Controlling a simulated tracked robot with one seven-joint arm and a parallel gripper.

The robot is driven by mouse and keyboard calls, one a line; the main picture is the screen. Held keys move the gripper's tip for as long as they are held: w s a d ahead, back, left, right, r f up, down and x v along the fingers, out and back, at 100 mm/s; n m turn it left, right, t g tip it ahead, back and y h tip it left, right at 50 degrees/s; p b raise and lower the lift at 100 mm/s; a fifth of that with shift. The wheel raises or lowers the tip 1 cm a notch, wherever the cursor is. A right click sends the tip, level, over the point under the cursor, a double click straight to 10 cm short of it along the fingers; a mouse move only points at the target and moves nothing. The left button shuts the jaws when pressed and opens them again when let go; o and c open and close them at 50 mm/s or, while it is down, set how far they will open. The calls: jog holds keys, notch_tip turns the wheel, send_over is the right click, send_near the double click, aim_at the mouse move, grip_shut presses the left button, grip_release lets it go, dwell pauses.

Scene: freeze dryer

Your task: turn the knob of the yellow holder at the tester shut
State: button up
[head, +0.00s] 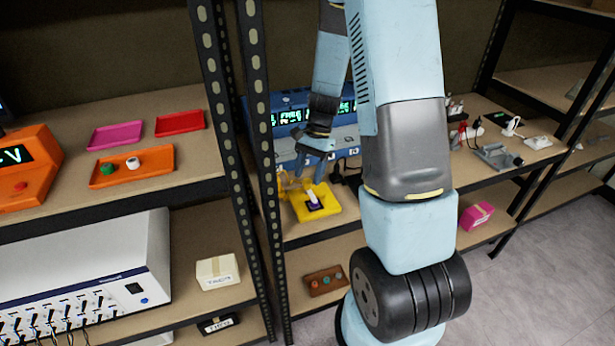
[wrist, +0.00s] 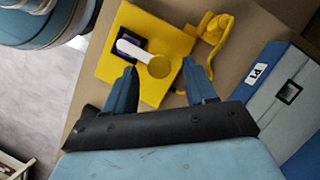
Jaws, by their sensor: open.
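The yellow holder (head: 322,211) sits on the shelf in front of the blue tester (head: 288,115). In the wrist view the holder (wrist: 108,68) is a flat yellow plate with a dark purple-edged square and a white strip on it. A round yellow knob (wrist: 159,66) stands at the end of the strip. My gripper (wrist: 159,70) is open, with one blue finger on each side of the knob in the picture. Gaps show on both sides; I cannot tell the height difference. In the head view my gripper (head: 316,158) is just above the holder, and the knob is hard to make out.
A curved yellow piece (wrist: 214,35) rises beside the plate, near the right finger. The tester's pale front (wrist: 270,90) is close on the right. A dark shelf post (head: 258,130) stands left of the holder. Orange (head: 160,160), pink and red trays lie on the left shelf.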

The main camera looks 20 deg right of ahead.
jog(key=v, duration=1.2)
jog(key=shift+r, duration=0.15)
jog(key=s+a+r+n+t+h, duration=0.1)
jog(key=s+r+n+t, duration=0.3)
jog(key=s+r, duration=0.5)
jog(key=s+a+r+n+t+h, duration=0.2)
jog(key=s+a+r+n+t, duration=0.2)
jog(key=s+r, duration=0.6)
jog(key=s+n, duration=0.2)
jog(key=s, duration=0.2)
jog(key=shift+h, duration=0.3)
